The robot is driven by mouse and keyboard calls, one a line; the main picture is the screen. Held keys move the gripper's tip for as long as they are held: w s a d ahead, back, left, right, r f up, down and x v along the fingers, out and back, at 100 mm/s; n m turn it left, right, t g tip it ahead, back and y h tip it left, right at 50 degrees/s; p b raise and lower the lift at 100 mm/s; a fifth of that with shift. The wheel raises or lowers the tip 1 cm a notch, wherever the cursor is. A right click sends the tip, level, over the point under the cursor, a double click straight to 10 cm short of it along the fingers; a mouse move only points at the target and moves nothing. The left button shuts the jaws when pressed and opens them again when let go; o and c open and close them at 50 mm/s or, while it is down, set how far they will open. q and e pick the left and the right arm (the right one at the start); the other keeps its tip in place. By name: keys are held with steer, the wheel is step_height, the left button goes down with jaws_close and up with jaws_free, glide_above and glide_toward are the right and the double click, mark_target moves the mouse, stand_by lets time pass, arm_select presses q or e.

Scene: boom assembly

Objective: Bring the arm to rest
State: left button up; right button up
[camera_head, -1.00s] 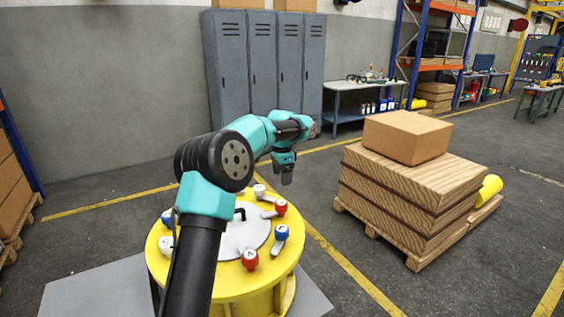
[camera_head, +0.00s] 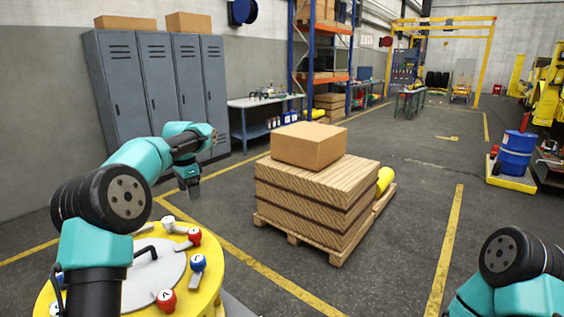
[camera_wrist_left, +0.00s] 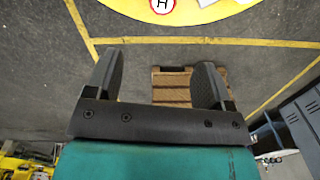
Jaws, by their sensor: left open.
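My left arm reaches over a round yellow table (camera_head: 212,283) in the head view. Its gripper (camera_head: 194,193) hangs just beyond the table's far edge, pointing down. In the left wrist view the two fingers (camera_wrist_left: 157,85) stand apart with nothing between them, so it is open and empty. Knobs with round lettered tops ring the table; a red one (camera_head: 166,299), a blue one (camera_head: 198,263) and a white one (camera_head: 168,223) show. A grey lid (camera_head: 150,272) with a black handle lies in the middle, partly hidden by my arm. My right arm shows at lower right, its gripper out of frame.
A cardboard box (camera_head: 308,146) sits on a stack of wooden boards (camera_head: 318,190) on a pallet, right of the gripper. Grey lockers (camera_head: 161,84) stand behind. A blue barrel (camera_head: 516,153) stands at far right. The floor between the pallet and the barrel is clear.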

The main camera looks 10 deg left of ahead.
arm_select(q)
steer(key=d+f+n+h, duration=0.1)
steer(key=d+f, duration=0.7)
steer(key=f, duration=0.2)
steer(key=d+f+h, duration=0.2)
steer(key=d+f, duration=0.5)
steer(key=f, duration=0.3)
steer(key=s+d+f+n+h, duration=0.1)
steer(key=s+d+f, duration=0.35)
steer(key=f, duration=0.25)
steer(key=s+d+f+n, duration=0.2)
steer(key=s+d+f, duration=0.1)
steer(key=d+f, duration=0.3)
steer(key=s+d+f+n, duration=0.1)
steer(key=s+d+f, duration=0.2)
steer(key=s+f, duration=0.4)
steer(key=s+a+f+n, duration=0.2)
steer(key=s+a+f, duration=0.1)
steer(key=s, duration=0.7)
steer(key=s+a+f+n, duration=0.2)
steer(key=s+a, duration=0.3)
steer(key=s, duration=0.5)
steer(key=shift+s+a+f+n+t, duration=0.15)
steer(key=shift+a+f+n+t, duration=0.2)
steer(key=shift+f, duration=0.3)
